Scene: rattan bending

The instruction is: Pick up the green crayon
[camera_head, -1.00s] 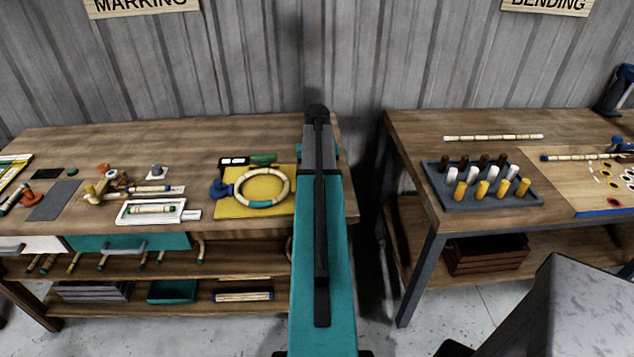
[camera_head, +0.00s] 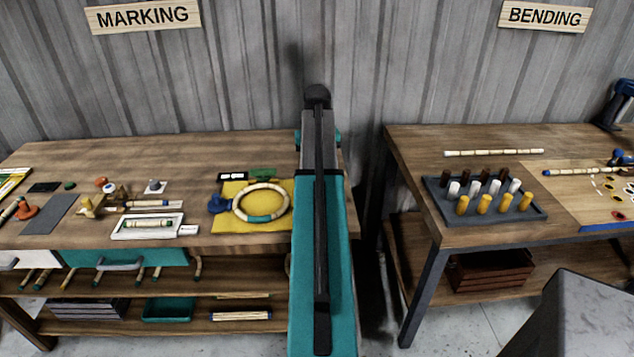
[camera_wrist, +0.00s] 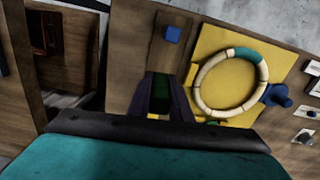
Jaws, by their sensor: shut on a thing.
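In the wrist view, the dark green crayon (camera_wrist: 160,92) sits upright in the picture between the two dark fingers of my gripper (camera_wrist: 160,98). The fingers touch it on both sides, and its lower end is hidden by my gripper body. It is beside the yellow mat. The picture is too dark to tell whether the crayon is clear of the wooden table. In the head view, my teal arm hides the gripper and what it holds.
The yellow mat (camera_head: 232,222) bears a rattan ring (camera_head: 237,203) and a blue clamp (camera_head: 218,204). A flat green item (camera_head: 262,174) lies behind the mat. A pegged tray (camera_head: 455,211) stands on the right table.

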